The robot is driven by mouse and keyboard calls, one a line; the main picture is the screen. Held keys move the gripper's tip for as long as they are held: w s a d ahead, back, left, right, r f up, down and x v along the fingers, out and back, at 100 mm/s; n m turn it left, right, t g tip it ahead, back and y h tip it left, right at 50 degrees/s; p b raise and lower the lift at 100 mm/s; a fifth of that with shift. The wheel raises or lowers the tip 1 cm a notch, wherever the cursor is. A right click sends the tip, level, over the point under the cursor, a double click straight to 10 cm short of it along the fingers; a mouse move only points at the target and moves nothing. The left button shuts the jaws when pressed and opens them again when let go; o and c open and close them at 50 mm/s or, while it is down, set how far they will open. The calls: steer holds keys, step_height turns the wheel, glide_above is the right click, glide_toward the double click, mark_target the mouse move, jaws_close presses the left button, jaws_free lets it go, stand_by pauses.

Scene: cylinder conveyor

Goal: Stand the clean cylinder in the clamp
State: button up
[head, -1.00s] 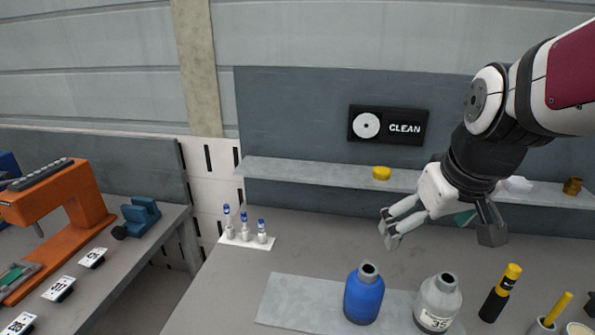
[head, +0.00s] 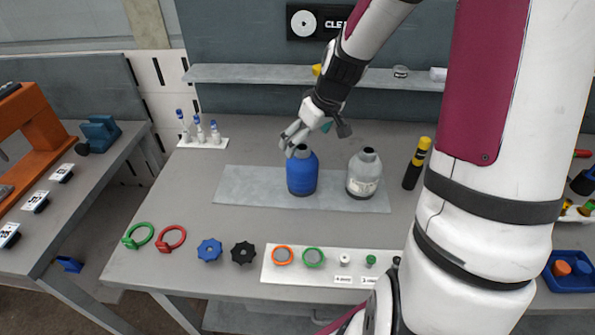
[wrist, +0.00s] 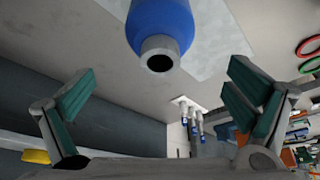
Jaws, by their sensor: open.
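A blue cylinder (head: 302,178) and a grey cylinder (head: 364,182) stand upright on a light grey mat (head: 240,190), both with open necks. The grey one has a label. My gripper (head: 316,136) is open and empty, close above and behind the blue cylinder. In the wrist view the blue cylinder (wrist: 160,22) shows at the top centre, its neck pointing toward the space between my open fingers (wrist: 160,100). A blue vice-like clamp (head: 100,133) stands on the left table. Which cylinder is clean I cannot tell.
A sign (head: 305,22) with a white disc is partly hidden by my arm. A shelf (head: 235,74) runs behind. A rack of small bottles (head: 203,143) is at left. Rings, knobs (head: 210,250) and a white board (head: 330,270) line the front. A yellow-black bottle (head: 415,165) stands right.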

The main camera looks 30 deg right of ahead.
mark_target(299, 146)
steer(key=x, duration=0.8)
steer(key=shift+s+f, duration=0.1)
steer(key=shift+f, duration=0.2)
steer(key=shift+r, duration=0.1)
steer(key=c, duration=2.1)
steer(key=shift+r, duration=1.85)
steer(key=s+a+p, duration=0.1)
steer(key=s+a, duration=0.2)
steer(key=s, duration=0.4)
steer(key=s+a+r+p, duration=0.1)
steer(key=s+a, duration=0.3)
steer(key=s, duration=0.3)
steer(key=shift+s+r, duration=0.15)
steer(key=shift+s, duration=0.05)
